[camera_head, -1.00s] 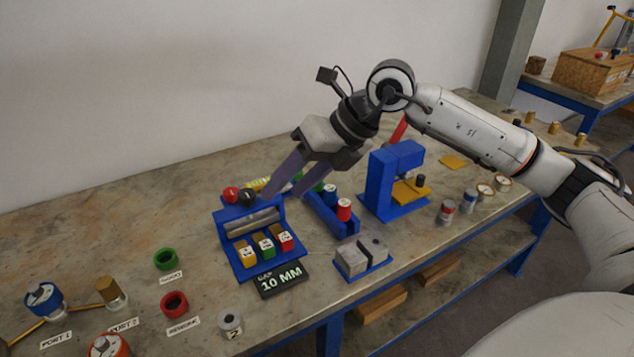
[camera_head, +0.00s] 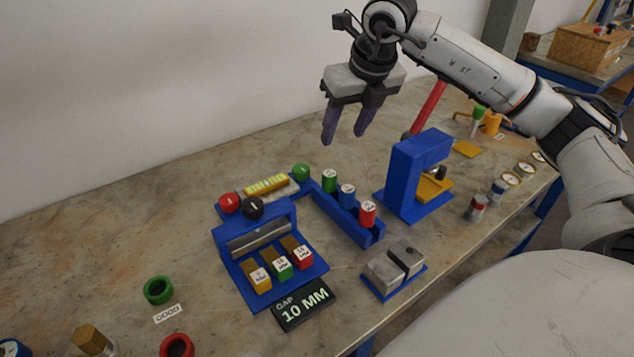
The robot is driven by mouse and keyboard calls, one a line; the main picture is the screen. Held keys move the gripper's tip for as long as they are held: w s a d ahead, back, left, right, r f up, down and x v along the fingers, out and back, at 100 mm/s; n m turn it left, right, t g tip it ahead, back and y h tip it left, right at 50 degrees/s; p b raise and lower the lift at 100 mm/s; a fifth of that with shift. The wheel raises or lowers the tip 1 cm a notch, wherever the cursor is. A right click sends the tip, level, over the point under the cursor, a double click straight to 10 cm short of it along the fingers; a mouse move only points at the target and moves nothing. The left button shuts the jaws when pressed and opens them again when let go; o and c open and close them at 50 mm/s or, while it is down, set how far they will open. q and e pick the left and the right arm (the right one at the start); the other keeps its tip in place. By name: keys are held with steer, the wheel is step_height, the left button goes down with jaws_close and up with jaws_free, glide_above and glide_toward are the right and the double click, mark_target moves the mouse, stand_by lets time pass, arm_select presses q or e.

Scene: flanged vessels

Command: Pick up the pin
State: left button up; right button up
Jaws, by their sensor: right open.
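My right gripper (camera_head: 345,138) is open, fingers pointing down, with nothing between them. It is raised in front of the wall, above the back of the bench. No thing is clearly marked as the pin. Candidates are the upright capped cylinders at the blue rack: green (camera_head: 329,182), blue (camera_head: 347,196) and red (camera_head: 367,214). The rack (camera_head: 335,208) stands below and in front of the gripper. My left gripper is not in view.
A blue gauge fixture (camera_head: 297,279) with colored blocks stands left of the rack, behind a "GAP 10 MM" display (camera_head: 303,304). A split metal block (camera_head: 394,268) and a blue press (camera_head: 402,178) stand right. A green ring (camera_head: 158,290) lies left. The back left bench is clear.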

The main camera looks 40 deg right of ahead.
mark_target(330, 173)
steer(key=b+x, duration=0.1)
steer(key=x, duration=0.2)
steer(key=s+b+x, duration=0.1)
steer(key=b+x, duration=0.1)
steer(key=x, duration=0.1)
steer(key=b+x, duration=0.2)
steer(key=x, duration=0.1)
steer(key=shift+s+a+f, duration=0.2)
steer(key=shift+a+f, duration=0.1)
steer(key=shift+f, duration=0.4)
steer(key=x, duration=0.5)
steer(key=shift+w+a+r, duration=0.1)
steer(key=shift+w+r, duration=0.05)
steer(key=shift+w, duration=0.2)
steer(key=shift+w+f, duration=0.15)
steer(key=shift+f, duration=0.2)
steer(key=c, duration=1.2)
steer(key=shift+r, duration=0.15)
